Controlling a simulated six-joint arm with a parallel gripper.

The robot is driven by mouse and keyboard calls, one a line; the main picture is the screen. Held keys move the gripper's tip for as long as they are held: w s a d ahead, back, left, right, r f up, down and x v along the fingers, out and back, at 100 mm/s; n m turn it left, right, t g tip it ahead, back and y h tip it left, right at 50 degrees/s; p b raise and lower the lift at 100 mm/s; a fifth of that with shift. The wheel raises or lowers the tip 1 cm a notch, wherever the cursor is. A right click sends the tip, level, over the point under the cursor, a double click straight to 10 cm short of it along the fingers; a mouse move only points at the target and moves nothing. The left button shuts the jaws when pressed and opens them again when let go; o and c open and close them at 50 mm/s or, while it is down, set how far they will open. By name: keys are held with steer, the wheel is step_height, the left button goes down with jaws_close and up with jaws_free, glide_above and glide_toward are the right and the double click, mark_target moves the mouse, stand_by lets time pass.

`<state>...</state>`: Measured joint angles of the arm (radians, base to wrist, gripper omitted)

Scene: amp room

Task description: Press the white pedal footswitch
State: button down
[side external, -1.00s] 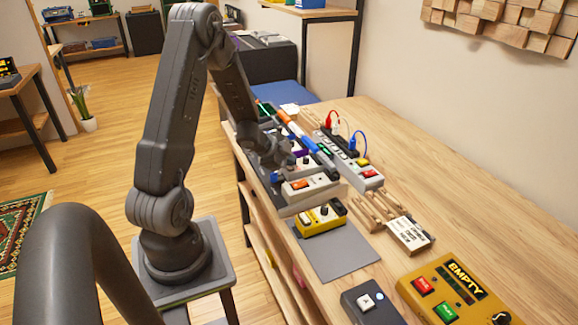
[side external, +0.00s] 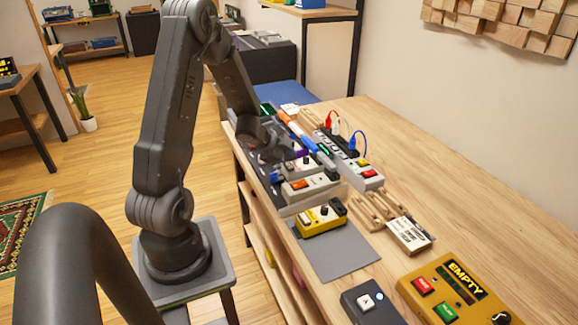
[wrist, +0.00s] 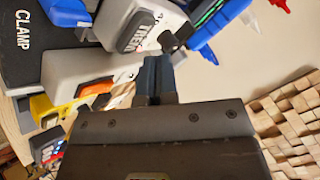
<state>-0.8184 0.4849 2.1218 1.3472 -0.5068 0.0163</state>
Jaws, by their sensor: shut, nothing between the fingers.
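In the wrist view a white pedal (wrist: 153,18) marked "TREM" shows a dark rectangular footswitch (wrist: 137,31) and a dark knob. A second white unit (wrist: 65,72) with an orange switch lies to its left and also shows in the side view (side external: 322,186). My gripper (wrist: 158,62) is shut and empty, its fingertips just below the TREM pedal in the wrist picture. I cannot tell whether they touch it. In the side view my wrist hangs over the pedal row and hides part of it.
A yellow box (side external: 455,290) marked "EMPTY" is front right.

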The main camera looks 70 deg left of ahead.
mark_target(290, 167)
steer(key=shift+r, duration=2.4)
steer(key=shift+w+d+r, duration=0.1)
steer(key=shift+w+r, duration=0.05)
steer(key=shift+r, duration=0.15)
steer(key=d+r+n+y, duration=0.5)
steer(key=d+r, duration=0.5)
steer(key=r, duration=0.3)
steer(key=s+d+r+n+g+h, duration=0.2)
steer(key=s+d+h, duration=0.4)
steer(key=s+d, duration=0.9)
steer(key=d+g, duration=0.1)
steer(key=d, duration=0.2)
steer(key=shift+d+r+n+g, duration=0.15)
steer(key=shift+d+n+g, duration=0.15)
steer(key=shift+n, duration=0.1)
